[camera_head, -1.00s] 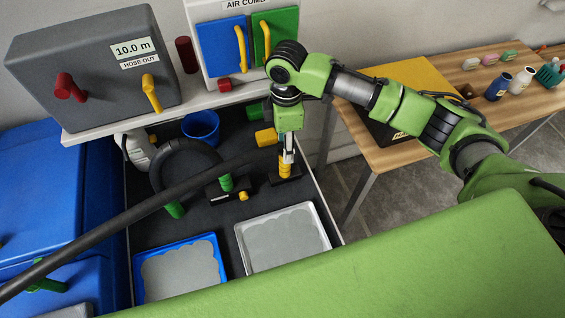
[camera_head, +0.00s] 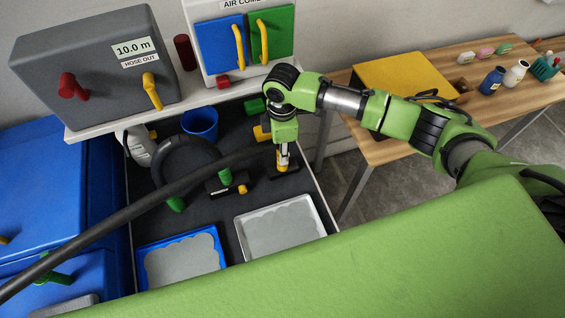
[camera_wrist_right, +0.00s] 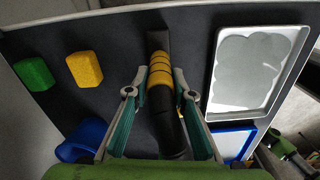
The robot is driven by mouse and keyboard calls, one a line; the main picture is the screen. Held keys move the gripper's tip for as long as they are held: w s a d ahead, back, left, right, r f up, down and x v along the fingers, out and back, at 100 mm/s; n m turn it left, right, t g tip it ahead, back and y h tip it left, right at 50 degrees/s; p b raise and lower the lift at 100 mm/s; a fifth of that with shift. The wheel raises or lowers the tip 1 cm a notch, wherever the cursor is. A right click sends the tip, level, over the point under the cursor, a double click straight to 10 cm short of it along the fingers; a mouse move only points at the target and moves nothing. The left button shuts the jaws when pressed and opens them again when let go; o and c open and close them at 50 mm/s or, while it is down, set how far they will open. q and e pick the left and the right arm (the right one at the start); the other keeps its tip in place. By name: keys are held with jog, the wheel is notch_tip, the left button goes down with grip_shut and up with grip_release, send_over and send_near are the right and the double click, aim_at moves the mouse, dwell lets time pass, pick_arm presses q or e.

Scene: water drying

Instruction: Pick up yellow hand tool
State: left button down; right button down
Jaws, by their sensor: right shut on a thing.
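My right gripper (camera_head: 283,152) points down from above and is shut on the tool's yellow banded part. In the right wrist view its fingers (camera_wrist_right: 159,88) lie on either side of the bands. The fingers hide part of the tool in the head view. My left gripper is not in view.
A yellow sponge (camera_wrist_right: 85,69) and a green sponge (camera_wrist_right: 35,74) lie beside the tool. A grey tray (camera_head: 240,226), a blue-rimmed tray (camera_head: 142,262) and a blue bucket (camera_head: 215,124) are nearby. A thick black hose (camera_head: 130,209) crosses in front. A shelf edge (camera_head: 110,130) is behind.

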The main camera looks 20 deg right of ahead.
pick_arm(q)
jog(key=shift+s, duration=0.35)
pick_arm(e)
jog(key=shift+r, duration=0.15)
jog(key=shift+w+r, duration=0.1)
jog(key=shift+r, duration=0.5)
pick_arm(q)
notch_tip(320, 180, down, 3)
jog(key=b, duration=0.3)
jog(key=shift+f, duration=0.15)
pick_arm(e)
jog(key=s+a+r, duration=0.6)
jog(key=s+r, duration=0.5)
jog(key=s, duration=0.1)
jog(key=shift+s+a+r, duration=0.15)
jog(key=shift+s+r, duration=0.15)
jog(key=shift+s, duration=0.05)
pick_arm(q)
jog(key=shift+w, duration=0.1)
pick_arm(e)
jog(key=c, duration=2.7)
grip_release()
